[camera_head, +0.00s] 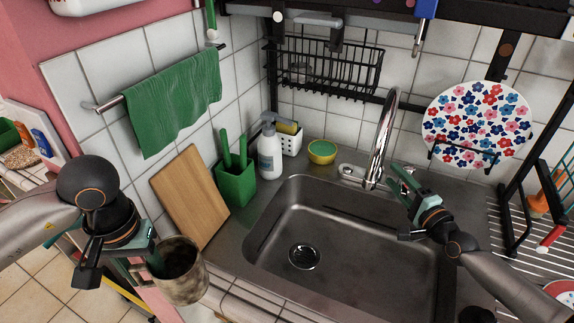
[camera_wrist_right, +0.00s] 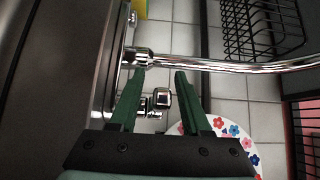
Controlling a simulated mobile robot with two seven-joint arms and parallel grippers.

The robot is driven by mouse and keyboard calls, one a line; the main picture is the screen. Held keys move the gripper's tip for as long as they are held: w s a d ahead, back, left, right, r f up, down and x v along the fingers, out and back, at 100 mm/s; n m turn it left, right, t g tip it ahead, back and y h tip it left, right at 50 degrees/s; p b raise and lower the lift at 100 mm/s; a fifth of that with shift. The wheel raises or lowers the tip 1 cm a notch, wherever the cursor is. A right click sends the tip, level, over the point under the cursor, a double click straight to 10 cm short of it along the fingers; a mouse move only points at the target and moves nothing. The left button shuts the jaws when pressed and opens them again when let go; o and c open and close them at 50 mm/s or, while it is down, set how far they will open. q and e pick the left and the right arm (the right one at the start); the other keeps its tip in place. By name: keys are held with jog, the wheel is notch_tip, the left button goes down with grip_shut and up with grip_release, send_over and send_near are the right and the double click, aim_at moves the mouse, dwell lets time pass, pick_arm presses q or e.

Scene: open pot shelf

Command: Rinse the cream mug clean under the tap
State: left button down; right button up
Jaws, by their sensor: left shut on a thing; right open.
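The cream mug (camera_head: 186,284) is at the lower left in the head view, stained with brown grime, its dark opening facing up. My left gripper (camera_head: 151,264) is shut on it and holds it left of the sink, by the tiled counter edge. The chrome tap (camera_head: 382,135) arches over the back of the sink (camera_head: 340,240); no water shows. My right gripper (camera_head: 402,184) is open just right of the tap's base. In the right wrist view, the tap's spout (camera_wrist_right: 225,66) crosses beyond the open fingers (camera_wrist_right: 158,76), and a chrome knob (camera_wrist_right: 160,97) shows between them.
A wooden board (camera_head: 190,195), a green holder (camera_head: 236,182), a soap bottle (camera_head: 269,155) and a yellow-green sponge bowl (camera_head: 321,151) stand along the sink's left and back. A flowered plate (camera_head: 478,120) and dish rack (camera_head: 515,215) are at right. The basin is empty.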

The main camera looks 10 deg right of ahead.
grip_shut()
dwell(0.3)
dwell(1.1)
